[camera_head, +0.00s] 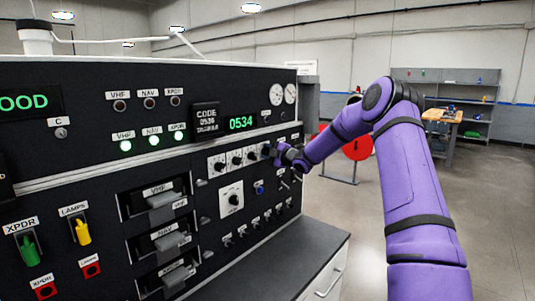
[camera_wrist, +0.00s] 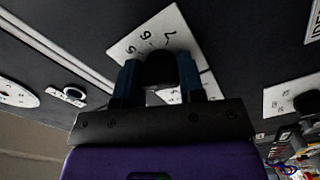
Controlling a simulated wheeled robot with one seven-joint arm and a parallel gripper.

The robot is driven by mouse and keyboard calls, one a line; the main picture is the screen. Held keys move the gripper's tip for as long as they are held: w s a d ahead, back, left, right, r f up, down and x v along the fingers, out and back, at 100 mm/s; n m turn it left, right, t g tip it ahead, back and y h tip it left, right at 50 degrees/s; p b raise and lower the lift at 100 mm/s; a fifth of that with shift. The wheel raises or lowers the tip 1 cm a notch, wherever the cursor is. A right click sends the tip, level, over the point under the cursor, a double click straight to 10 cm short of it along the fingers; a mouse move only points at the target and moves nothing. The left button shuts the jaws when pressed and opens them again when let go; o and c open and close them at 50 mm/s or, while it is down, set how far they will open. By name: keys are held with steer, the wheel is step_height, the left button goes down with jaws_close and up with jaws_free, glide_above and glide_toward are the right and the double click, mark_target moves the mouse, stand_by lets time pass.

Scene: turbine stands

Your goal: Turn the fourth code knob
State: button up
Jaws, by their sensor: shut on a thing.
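A row of small white-plated code knobs runs across the panel in the head view, with the first code knob (camera_head: 219,162) at the left. My gripper (camera_head: 274,151) is at the right end of this row and partly hides the fourth code knob there. In the wrist view my gripper (camera_wrist: 158,76) has its two blue fingers on either side of the dark fourth code knob (camera_wrist: 160,66), shut on it. Its white plate shows digits, among them 5, 6 and 7. The green code display (camera_head: 241,122) reads 0534. A dark label (camera_head: 206,118) beside it seems to read CODE 0536.
A larger knob on a white plate (camera_head: 231,199) sits below the row. Small switches (camera_head: 243,232) run along the lower panel, above a grey counter (camera_head: 318,245). A red round object (camera_head: 357,148) and a workbench (camera_head: 443,116) stand behind. The floor at right is clear.

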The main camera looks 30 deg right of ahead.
steer(key=m, duration=0.7)
steer(key=shift+d+m, duration=0.1)
steer(key=shift+m, duration=0.2)
steer(key=m, duration=0.4)
steer(key=shift+d+f+m, duration=0.1)
steer(key=shift+m, duration=1.6)
steer(key=o, duration=0.9)
steer(key=shift+o, duration=0.2)
steer(key=v, duration=1)
steer(key=shift+s, duration=0.35)
